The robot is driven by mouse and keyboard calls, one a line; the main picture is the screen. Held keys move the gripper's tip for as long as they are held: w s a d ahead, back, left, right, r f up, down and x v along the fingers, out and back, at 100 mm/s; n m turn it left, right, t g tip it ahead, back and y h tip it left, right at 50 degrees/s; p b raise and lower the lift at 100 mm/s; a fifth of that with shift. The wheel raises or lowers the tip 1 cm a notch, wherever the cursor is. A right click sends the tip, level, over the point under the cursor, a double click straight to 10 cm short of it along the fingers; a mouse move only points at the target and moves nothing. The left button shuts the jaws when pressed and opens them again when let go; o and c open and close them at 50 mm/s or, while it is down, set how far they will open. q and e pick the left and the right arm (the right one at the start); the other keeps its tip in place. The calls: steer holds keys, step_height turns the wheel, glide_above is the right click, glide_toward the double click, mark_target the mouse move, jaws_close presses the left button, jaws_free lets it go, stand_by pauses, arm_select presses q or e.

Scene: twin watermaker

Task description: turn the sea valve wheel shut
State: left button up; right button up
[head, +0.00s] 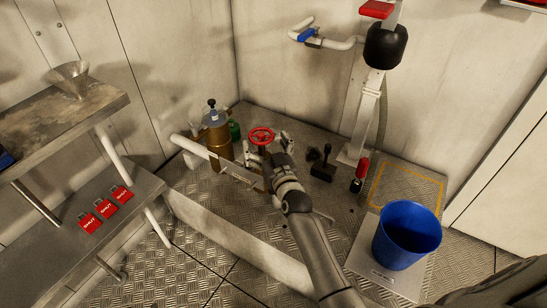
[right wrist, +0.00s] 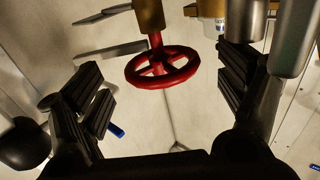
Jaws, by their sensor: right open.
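The red sea valve wheel (head: 261,136) sits low at the back of the raised floor, beside a brass strainer body (head: 217,139) and a white pipe. In the right wrist view the wheel (right wrist: 157,70) shows its rim and spokes, on a red stem below a brass body (right wrist: 149,15). My right gripper (head: 273,148) is close beside the wheel in the head view. In the right wrist view its dark fingers (right wrist: 165,78) are spread apart, with the wheel appearing between them. Whether any finger touches the rim cannot be told. My left gripper is not in view.
A black lever (head: 323,168) stands right of the gripper. A blue bucket (head: 406,236) stands at the front right. A white post (head: 366,118) rises behind. A steel bench (head: 75,115) with a funnel (head: 71,78) and red tags (head: 104,208) below is left.

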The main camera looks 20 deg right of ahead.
steer(key=s, duration=1.1)
